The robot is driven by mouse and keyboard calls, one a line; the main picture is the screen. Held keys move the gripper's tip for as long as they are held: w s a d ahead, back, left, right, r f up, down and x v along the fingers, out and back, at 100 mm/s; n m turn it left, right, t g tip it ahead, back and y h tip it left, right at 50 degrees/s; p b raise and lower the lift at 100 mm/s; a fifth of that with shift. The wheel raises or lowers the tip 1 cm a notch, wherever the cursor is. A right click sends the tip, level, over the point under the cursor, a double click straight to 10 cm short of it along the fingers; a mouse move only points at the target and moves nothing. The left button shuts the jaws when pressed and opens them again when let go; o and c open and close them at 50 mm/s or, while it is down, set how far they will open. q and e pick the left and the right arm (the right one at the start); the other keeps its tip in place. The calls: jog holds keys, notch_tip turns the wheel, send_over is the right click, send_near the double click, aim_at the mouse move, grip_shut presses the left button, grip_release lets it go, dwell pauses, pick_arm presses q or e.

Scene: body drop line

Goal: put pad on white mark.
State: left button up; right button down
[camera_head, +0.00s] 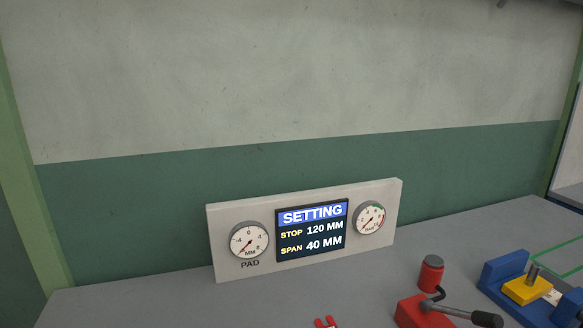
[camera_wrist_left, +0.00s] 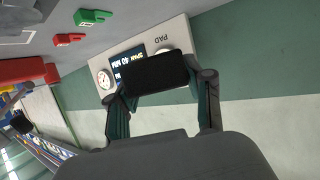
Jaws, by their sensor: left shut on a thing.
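My left gripper (camera_wrist_left: 160,88) shows only in the left wrist view. Its two fingers are shut on a black rectangular block (camera_wrist_left: 157,75), which looks like the pad. The block is held across the fingertips, in front of the gauge panel in that view, and partly covers the panel's dial and screen. I cannot tell the gap between block and panel. My right gripper is in neither view.
The gauge panel (camera_head: 240,274) stands on the grey bench (camera_head: 140,305) against the wall, its screen (camera_head: 312,231) reading stop 120 mm, span 40 mm. A red clamp (camera_head: 420,312) with a lever, a red cylinder (camera_head: 432,274) and a blue fixture (camera_head: 503,268) with a yellow block (camera_head: 526,290) are right.

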pick_arm(q)
jog(key=shift+s+a+r+n+y, duration=0.1)
jog(key=shift+s+a+n+y, duration=0.05)
jog(key=shift+a+n+y, duration=0.2)
jog(key=shift+s+a+r+n+y, duration=0.15)
jog(key=shift+a+y, duration=0.1)
jog(key=shift+a, duration=0.2)
jog(key=w+d+f+m+g+h, duration=0.1)
jog(key=w+d+m+g+h, duration=0.1)
jog(key=d+m+h, duration=0.55)
jog(key=s+d+r+m+g+h, duration=0.2)
jog(key=d+r+m+g+h, duration=0.2)
jog(key=m+g, duration=0.3)
jog(key=shift+d+r+h, duration=0.2)
jog(key=shift+r+h, duration=0.1)
jog(key=shift+h, duration=0.45)
jog(key=shift+s, duration=0.1)
